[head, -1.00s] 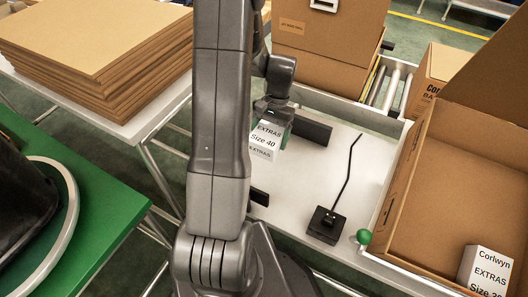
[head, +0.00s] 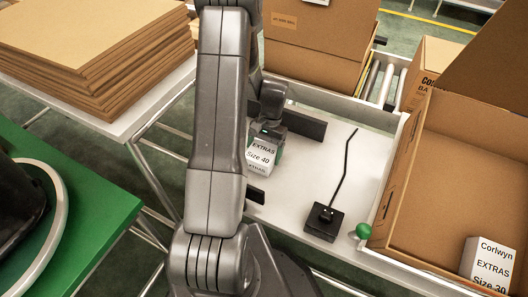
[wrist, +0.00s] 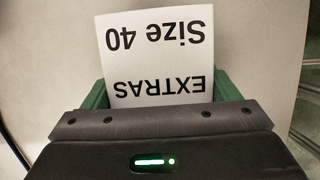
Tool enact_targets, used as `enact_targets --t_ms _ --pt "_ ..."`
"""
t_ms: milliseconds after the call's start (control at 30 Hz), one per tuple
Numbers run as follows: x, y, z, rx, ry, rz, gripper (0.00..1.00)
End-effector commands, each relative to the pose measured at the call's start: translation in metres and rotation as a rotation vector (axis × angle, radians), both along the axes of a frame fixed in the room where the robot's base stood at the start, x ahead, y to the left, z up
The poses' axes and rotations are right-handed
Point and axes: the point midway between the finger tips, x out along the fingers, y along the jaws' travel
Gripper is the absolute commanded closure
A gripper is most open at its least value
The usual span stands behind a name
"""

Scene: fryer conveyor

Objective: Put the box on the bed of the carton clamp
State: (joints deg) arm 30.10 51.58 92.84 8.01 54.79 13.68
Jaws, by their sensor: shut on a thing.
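A small white box (head: 261,156) labelled EXTRAS Size 40 is in my gripper (head: 266,132). In the wrist view the box (wrist: 157,45) sits between the green finger pads, its label upside down. The gripper (wrist: 162,92) is shut on it. I take the pale bed (head: 290,180) with two black jaws as the carton clamp. One jaw (head: 304,124) is behind the box to the right, the other (head: 255,195) nearer me. The box is over the bed between them; I cannot tell whether it touches. My arm hides the bed's left part.
A black pedestal (head: 323,220) with a cable stands on the pale surface, beside a green knob (head: 363,231). An open carton (head: 455,160) at right holds another white box (head: 488,263). Another carton (head: 320,45) stands behind; stacked cardboard (head: 95,45) lies at left.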

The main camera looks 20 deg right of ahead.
Motion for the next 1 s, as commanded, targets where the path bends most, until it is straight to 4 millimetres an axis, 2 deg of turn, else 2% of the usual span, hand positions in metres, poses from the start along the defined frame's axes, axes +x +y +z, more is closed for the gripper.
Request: enact_targets --t_ms 67,100,200,433,567,1000 --pt "0.000 0.000 -0.003 0.000 0.000 0.000 0.47" --pt "0.000 0.000 -0.004 0.000 0.000 0.000 0.16" --pt "0.000 0.000 -0.003 0.000 0.000 0.000 0.00" --pt "0.000 0.000 -0.001 0.000 0.000 0.000 0.00" --pt "0.002 -0.003 0.010 -0.002 -0.003 0.000 0.00" --pt "0.022 -0.025 0.093 -0.002 -0.002 -0.001 0.00"
